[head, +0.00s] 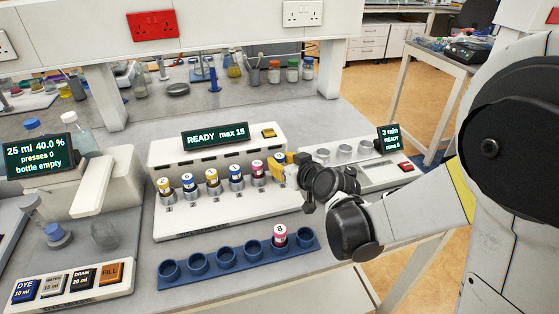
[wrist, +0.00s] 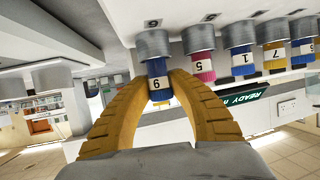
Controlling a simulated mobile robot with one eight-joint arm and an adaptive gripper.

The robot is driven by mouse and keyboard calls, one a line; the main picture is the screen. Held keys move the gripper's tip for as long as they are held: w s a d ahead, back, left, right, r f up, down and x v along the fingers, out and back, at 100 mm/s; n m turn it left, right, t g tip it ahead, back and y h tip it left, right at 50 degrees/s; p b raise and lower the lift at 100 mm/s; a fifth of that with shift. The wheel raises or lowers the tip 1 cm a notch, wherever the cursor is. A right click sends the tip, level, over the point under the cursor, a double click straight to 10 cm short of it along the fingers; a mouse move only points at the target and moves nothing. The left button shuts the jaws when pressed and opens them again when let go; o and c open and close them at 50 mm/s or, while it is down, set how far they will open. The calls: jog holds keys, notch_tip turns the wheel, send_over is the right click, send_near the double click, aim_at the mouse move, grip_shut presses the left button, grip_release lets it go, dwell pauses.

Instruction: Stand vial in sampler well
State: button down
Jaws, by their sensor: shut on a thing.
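My gripper (head: 285,163) is at the right end of the white sampler (head: 225,208). In the wrist view its two yellow fingers (wrist: 161,83) are shut on a blue vial (wrist: 157,68) with a white number label, read as 9 or 6. The vial is in line with a grey well collar (wrist: 153,43) and meets it. I cannot tell how deep it sits. Several other vials stand in the sampler wells, among them a pink one (wrist: 200,67) next to the held vial. The sampler's display (head: 215,135) reads READY max 15.
A blue rack (head: 225,264) in front of the sampler holds one pink vial (head: 279,236) marked 8; its other holes are empty. A second device with a small display (head: 389,139) stands to the right. A dispenser display (head: 39,154) is at the left.

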jog(key=shift+f+b, duration=0.55)
jog(key=shift+f, duration=0.05)
jog(key=c, duration=1.2)
grip_release()
jog(key=v, duration=1.2)
jog(key=shift+s, duration=0.1)
